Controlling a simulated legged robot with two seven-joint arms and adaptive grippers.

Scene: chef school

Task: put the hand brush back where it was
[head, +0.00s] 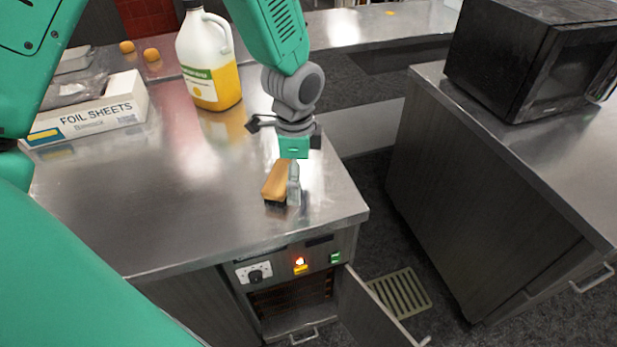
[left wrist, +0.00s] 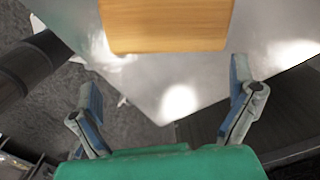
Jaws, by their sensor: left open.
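The hand brush (head: 276,182) has a wooden back and dark bristles. It rests on the steel counter near its front right corner. Its wooden back also fills the top of the left wrist view (left wrist: 167,25). My left gripper (head: 293,183) points down right beside the brush, on its right side in the head view. Its fingers (left wrist: 165,80) are spread apart in the left wrist view, with nothing seen held between them. The wood shows beyond the fingertips there. I cannot tell whether a finger touches the brush. My right gripper is not in view.
The steel counter (head: 130,225) is clear left of the brush. A jug (head: 212,75) and a foil sheets box (head: 90,115) stand further back. Below the counter, a cabinet door (head: 365,315) hangs open. A black microwave (head: 530,60) sits on the right counter, across a gap.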

